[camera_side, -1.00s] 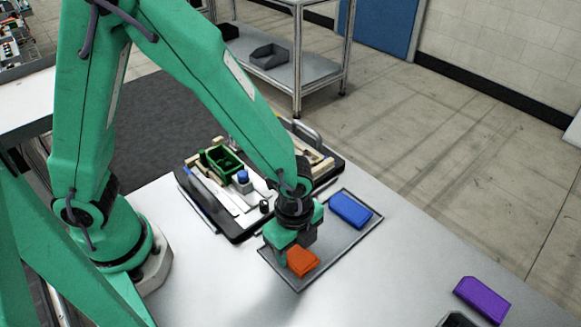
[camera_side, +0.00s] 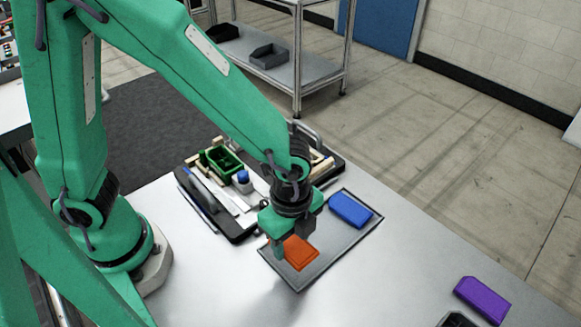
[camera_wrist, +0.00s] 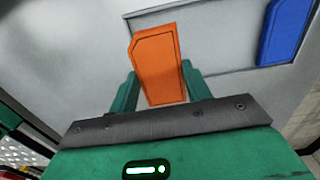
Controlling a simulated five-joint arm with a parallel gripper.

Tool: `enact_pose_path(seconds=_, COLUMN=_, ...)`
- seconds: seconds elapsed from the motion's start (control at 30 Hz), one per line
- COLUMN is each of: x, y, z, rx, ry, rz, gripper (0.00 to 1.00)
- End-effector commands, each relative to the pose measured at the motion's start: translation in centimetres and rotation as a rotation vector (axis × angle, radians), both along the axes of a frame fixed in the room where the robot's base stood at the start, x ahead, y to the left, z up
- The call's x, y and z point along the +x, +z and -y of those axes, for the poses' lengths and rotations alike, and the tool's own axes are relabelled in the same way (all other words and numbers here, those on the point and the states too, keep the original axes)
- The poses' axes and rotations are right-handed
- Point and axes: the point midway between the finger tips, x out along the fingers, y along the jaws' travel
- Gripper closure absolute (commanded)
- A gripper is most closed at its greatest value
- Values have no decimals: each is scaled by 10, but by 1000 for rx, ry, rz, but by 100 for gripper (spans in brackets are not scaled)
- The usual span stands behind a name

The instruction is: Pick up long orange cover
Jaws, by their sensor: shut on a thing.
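The long orange cover (camera_side: 300,252) is a flat orange block with cut corners. My gripper (camera_side: 288,248) is shut on it, pointing down over the near left part of the shallow grey tray (camera_side: 335,238). In the wrist view the orange cover (camera_wrist: 157,60) sits between the two green fingers of my gripper (camera_wrist: 160,88) and sticks out past them. It appears raised a little off the tray, though its underside is hidden. A blue cover (camera_side: 350,210) lies at the tray's far end and also shows in the wrist view (camera_wrist: 285,30).
A black-edged pallet (camera_side: 238,236) behind my gripper carries a green fixture (camera_side: 222,160), a blue-topped piece (camera_side: 242,182) and pale parts. A purple cover (camera_side: 482,297) lies at the front right beside a dark object (camera_side: 457,320). The table between tray and purple cover is clear.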

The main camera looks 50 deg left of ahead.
Motion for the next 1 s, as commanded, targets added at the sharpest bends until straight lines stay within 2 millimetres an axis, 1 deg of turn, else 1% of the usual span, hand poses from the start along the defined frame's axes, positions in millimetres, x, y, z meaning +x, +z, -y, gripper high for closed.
enact_pose_path(seconds=0.03, x=-8, y=5, z=3, rx=-1, ry=-5, rz=1, gripper=74)
enact_pose_path(seconds=0.3, x=-51, y=33, z=21, rx=-3, ry=-6, rz=2, gripper=74)
enact_pose_path(seconds=0.5, x=-76, y=49, z=31, rx=-2, ry=-4, rz=1, gripper=74)
enact_pose_path(seconds=0.73, x=-92, y=59, z=37, rx=-1, ry=-1, rz=0, gripper=74)
enact_pose_path(seconds=1.0, x=-97, y=62, z=39, rx=0, ry=2, rz=0, gripper=74)
